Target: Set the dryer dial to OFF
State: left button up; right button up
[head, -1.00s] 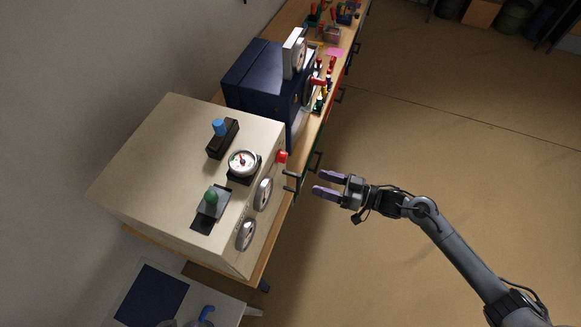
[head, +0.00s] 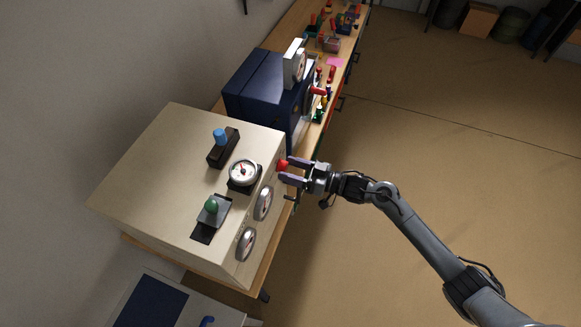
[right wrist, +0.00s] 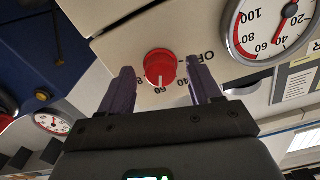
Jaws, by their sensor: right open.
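The dryer (head: 150,165) is a cream box on the bench. Its red dial (head: 282,166) sits on the front face near the far upper corner. In the right wrist view the dial (right wrist: 160,66) is a red knob with a white pointer line. In the right wrist view the fingers (right wrist: 158,88) flank the knob, with gaps showing. My left gripper is not in view.
Two round gauges (head: 263,203) are on the dryer's front. A dial gauge (head: 243,172), a blue-knobbed switch (head: 221,140) and a green-knobbed switch (head: 211,207) are on top. A navy box (head: 262,85) stands beyond. The floor to the right is open.

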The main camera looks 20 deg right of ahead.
jog(key=shift+w+a, duration=0.2)
jog(key=shift+a, duration=0.05)
jog(key=shift+c, duration=0.3)
jog(key=c, duration=1)
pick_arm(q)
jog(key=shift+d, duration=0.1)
pick_arm(e)
jog(key=shift+o, duration=0.2)
